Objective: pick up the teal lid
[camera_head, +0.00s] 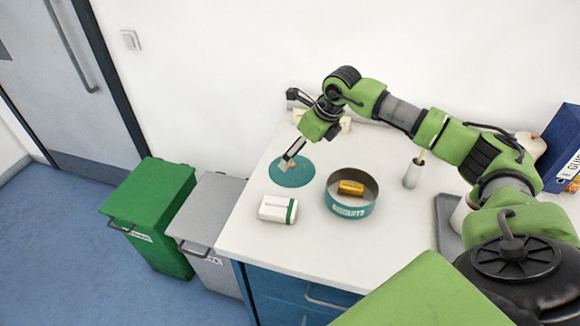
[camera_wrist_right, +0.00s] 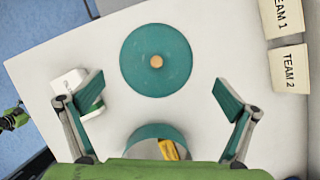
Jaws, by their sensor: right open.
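The teal lid (camera_head: 284,178) is a flat round disc with a small light-brown knob, lying on the white counter near its left end. It shows whole in the right wrist view (camera_wrist_right: 138,71). My right gripper (camera_head: 287,163) reaches in from the right and is over the lid in the head view. In the wrist view my right gripper (camera_wrist_right: 158,88) has its two teal-padded fingers wide apart with nothing between them; the lid is ahead of the fingertips. My left gripper is not recognisable in either view.
A teal tin (camera_head: 349,210) holding a yellow object (camera_head: 351,188) and a white box with a green band (camera_head: 274,209) stand near the lid.

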